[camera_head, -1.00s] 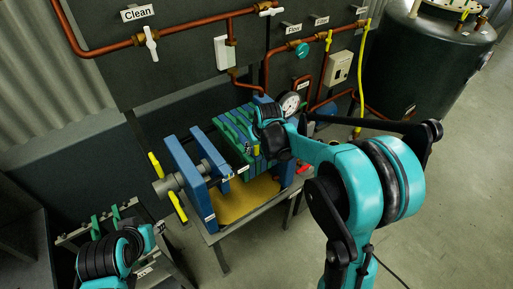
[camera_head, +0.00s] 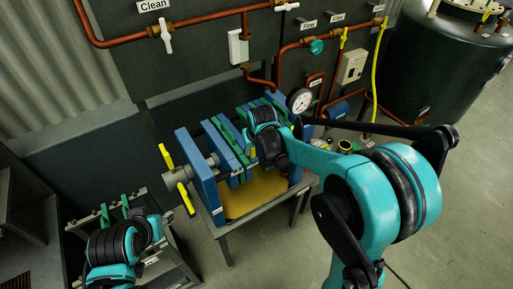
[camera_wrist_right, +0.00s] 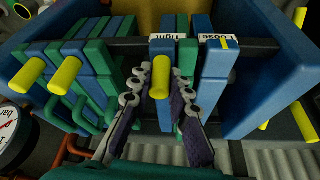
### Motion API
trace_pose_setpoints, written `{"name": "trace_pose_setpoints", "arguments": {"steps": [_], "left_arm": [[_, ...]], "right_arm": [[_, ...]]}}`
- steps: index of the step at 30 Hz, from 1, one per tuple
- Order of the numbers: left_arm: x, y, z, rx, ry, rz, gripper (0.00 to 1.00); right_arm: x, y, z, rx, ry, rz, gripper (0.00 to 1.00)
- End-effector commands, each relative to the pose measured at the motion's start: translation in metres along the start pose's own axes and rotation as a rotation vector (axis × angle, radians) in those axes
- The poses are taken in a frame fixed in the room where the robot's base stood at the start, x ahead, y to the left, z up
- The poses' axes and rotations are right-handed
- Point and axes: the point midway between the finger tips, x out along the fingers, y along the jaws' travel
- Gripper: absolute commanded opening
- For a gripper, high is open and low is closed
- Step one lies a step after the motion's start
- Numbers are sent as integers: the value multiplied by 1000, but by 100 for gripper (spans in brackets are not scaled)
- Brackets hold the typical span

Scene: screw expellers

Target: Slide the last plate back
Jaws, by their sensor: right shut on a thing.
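The filter press, with a blue frame (camera_head: 199,172), holds upright blue and green plates (camera_head: 222,142) in the head view. My right gripper (camera_wrist_right: 158,108) is shut on a blue plate (camera_wrist_right: 166,121), its dark-padded fingers on either side of the yellow handle (camera_wrist_right: 160,76). In the head view the right wrist (camera_head: 266,135) hides the held plate and its fingers. More blue and green plates (camera_wrist_right: 92,52) with yellow handles stand to the left in the wrist view, across a gap. My left gripper (camera_head: 152,228) is low at the left; its fingers cannot be made out.
The press's blue end block (camera_wrist_right: 270,75) stands right in the wrist view, with "Tight" and "Loose" labels nearby. A pressure gauge (camera_head: 300,101) and copper pipes (camera_head: 110,42) are behind the press. A yellow tray surface (camera_head: 255,195) lies below the plates. A dark tank (camera_head: 450,65) stands at right.

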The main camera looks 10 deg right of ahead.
Motion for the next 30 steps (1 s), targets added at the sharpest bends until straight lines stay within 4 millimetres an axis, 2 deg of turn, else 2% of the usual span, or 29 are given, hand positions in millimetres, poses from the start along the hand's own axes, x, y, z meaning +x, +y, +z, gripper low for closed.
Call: {"name": "trace_pose_setpoints", "arguments": {"steps": [2,3,5,14,17,20,30], "left_arm": [[0,0,0,0,0,0,38],[0,0,0,0,0,0,38],[0,0,0,0,0,0,38],[0,0,0,0,0,0,38],[0,0,0,0,0,0,38],[0,0,0,0,0,0,38],[0,0,0,0,0,0,38]], "right_arm": [[0,0,0,1,0,0,0],[0,1,0,1,0,0,23],[0,1,0,1,0,1,39],[0,1,0,1,0,1,39],[-6,1,0,1,0,1,39],[-21,1,0,1,0,1,39],[-93,1,1,1,0,0,39]]}}
